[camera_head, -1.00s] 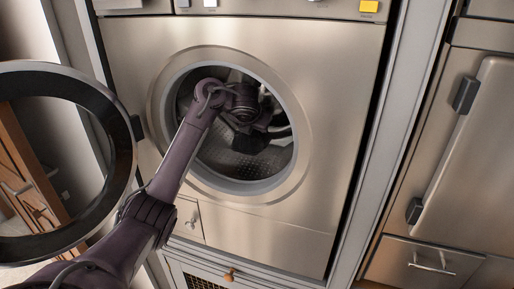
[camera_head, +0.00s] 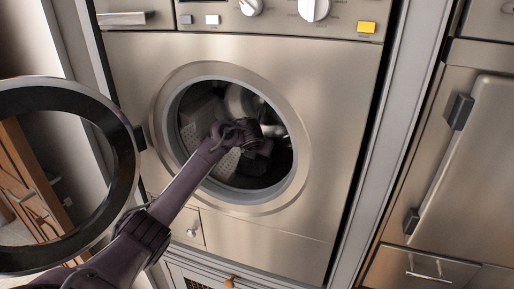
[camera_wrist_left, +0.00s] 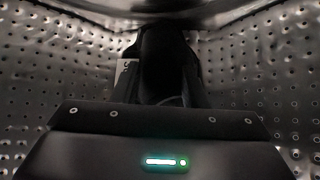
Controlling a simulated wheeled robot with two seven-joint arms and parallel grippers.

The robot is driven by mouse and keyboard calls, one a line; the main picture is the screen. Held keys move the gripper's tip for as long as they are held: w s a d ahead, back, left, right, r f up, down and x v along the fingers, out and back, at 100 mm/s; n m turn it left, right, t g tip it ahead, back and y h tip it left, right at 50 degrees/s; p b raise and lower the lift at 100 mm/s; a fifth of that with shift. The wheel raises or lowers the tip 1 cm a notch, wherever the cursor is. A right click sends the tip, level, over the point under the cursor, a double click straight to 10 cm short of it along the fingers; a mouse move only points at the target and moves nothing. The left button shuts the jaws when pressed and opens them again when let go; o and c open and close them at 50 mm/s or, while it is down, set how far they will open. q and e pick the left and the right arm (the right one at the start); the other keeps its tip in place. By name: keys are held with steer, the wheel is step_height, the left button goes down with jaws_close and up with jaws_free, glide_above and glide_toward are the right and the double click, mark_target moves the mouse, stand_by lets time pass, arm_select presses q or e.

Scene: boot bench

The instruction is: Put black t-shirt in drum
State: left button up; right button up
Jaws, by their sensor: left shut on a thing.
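The washing machine's drum (camera_head: 190,112) is open, and its perforated metal wall also fills the left wrist view (camera_wrist_left: 60,60). My left arm comes in from the left and reaches through the round opening. My left gripper (camera_wrist_left: 160,95) is inside the drum and shut on the black t-shirt (camera_wrist_left: 165,65), a dark bundle ahead of the gripper body. In the head view the dark cloth (camera_head: 257,165) shows only faintly below my wrist. The fingertips are hard to make out in the dark. My right gripper is not in view.
The round door (camera_head: 125,205) hangs open at the left, near my left arm. The metal rim (camera_head: 300,180) surrounds the opening. A steel cabinet with handles (camera_head: 455,110) stands at the right. A small drawer front (camera_head: 190,228) is below the opening.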

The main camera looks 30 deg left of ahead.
arm_select(q)
steer(key=shift+f, duration=0.1)
steer(key=o, duration=1.1)
steer(key=shift+c, duration=0.2)
steer(key=v, duration=0.5)
steer(key=shift+w+b, duration=0.1)
steer(key=shift+b, duration=0.2)
steer(key=p+v, duration=0.2)
steer(key=v, duration=0.5)
